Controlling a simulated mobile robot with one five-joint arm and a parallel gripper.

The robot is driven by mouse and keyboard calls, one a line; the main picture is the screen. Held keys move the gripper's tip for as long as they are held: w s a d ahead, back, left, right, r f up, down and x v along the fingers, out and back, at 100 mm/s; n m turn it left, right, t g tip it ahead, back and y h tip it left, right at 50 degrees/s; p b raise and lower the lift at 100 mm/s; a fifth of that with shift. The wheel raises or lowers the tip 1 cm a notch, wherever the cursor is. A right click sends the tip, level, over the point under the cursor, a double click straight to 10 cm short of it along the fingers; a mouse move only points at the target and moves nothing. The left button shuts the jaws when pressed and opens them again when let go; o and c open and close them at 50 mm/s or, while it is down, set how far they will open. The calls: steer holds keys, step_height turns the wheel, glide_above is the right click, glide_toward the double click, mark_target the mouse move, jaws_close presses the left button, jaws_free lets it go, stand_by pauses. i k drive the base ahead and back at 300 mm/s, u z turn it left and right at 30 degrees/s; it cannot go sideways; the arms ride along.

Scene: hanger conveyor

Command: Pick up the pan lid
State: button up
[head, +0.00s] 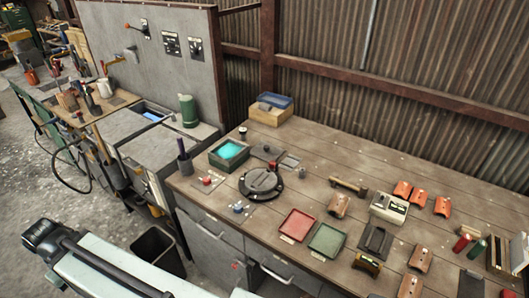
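The pan lid appears to be the round, dark, flat disc (261,183) with a raised bar-like handle across its top. It lies on the left part of the wooden workbench (320,170), near the front edge, in the head view. Nothing is holding it. I cannot make out my gripper or its fingers in this view.
Close around the disc are a green box with turquoise contents (229,152), a dark plate (267,152), and red (297,225) and green (327,240) trays. Several blocks crowd the bench's right. A corrugated wall (345,70) stands behind. A black bin (156,253) stands on the floor.

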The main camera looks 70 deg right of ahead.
mark_target(266, 151)
steer(key=u, duration=0.05)
steer(key=i, duration=0.9)
steer(key=z, duration=0.1)
